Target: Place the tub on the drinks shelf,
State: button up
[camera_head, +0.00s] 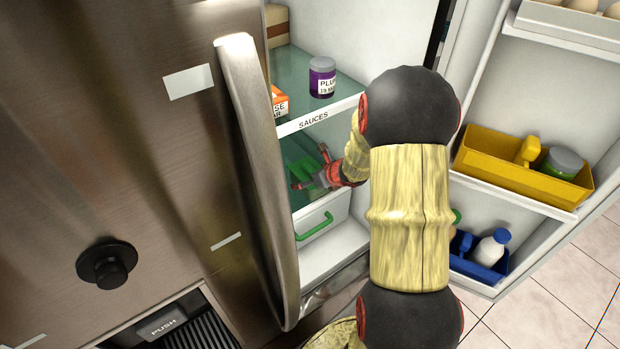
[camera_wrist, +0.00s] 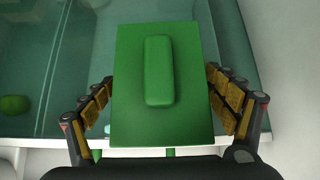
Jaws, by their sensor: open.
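A green tub (camera_wrist: 130,80) with a raised oblong grip on its lid fills the middle of the wrist view. In the head view a small green part (camera_head: 301,170), apparently the tub, shows on the glass shelf below the one labelled SAUCES. My gripper (camera_head: 311,170) is open inside the fridge at this shelf. In the wrist view its fingers stand on the left and right of the tub, and I cannot tell if they touch it. No label reading drinks is legible.
A plum jar (camera_head: 322,78) and an orange box (camera_head: 279,101) stand on the sauces shelf (camera_head: 345,105) above. A green-handled drawer (camera_head: 335,215) lies below. The steel door (camera_head: 130,130) is at left; the open door at right holds a yellow bin (camera_head: 485,160) and blue bin (camera_head: 470,267).

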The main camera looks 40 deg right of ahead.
jog(key=p+v, duration=0.3)
jog(key=v, duration=0.9)
